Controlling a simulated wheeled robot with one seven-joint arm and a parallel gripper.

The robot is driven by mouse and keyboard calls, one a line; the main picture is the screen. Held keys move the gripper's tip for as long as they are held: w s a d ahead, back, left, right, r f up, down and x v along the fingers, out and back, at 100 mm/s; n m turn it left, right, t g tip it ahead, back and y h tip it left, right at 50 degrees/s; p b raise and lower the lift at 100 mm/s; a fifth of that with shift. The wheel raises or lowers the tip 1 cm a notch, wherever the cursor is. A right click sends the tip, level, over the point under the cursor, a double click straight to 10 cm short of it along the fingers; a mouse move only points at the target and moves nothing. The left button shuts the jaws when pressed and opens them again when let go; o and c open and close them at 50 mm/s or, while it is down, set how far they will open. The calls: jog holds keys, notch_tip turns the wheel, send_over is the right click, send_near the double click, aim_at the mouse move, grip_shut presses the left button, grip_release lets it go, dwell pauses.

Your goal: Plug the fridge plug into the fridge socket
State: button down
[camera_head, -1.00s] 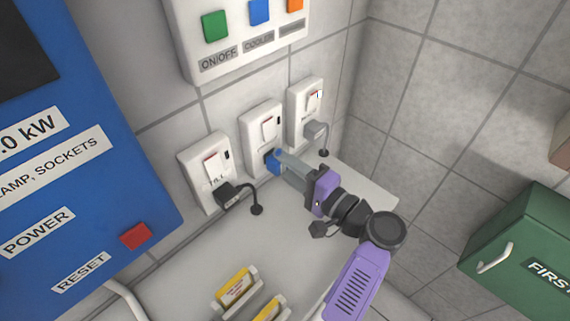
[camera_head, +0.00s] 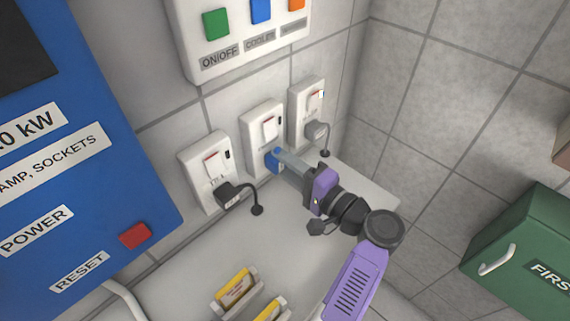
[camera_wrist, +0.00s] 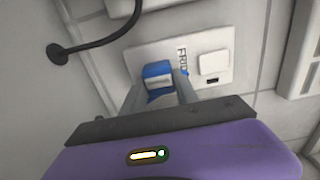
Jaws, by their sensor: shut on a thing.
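The fridge plug is a blue block (camera_head: 272,161) at the lower part of the middle white wall socket (camera_head: 262,118). In the wrist view the blue plug (camera_wrist: 158,74) sits between my two fingers. My gripper (camera_head: 282,160) is shut on the plug. The plug is at or against the plate; its pins and the socket holes are hidden, so I cannot tell how deep it sits.
A black plug (camera_head: 232,194) with a cord is at the left socket (camera_head: 207,168). A grey plug (camera_head: 316,130) is at the right socket (camera_head: 306,100). Yellow-labelled items (camera_head: 234,287) lie on the counter (camera_head: 215,250). A green first-aid box (camera_head: 525,245) is at right.

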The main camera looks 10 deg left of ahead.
jog(key=shift+w+a, duration=0.15)
jog(key=c, duration=0.9)
grip_release()
jog(key=shift+o, duration=0.2)
jog(key=b+v, duration=0.1)
jog(key=v, duration=0.7)
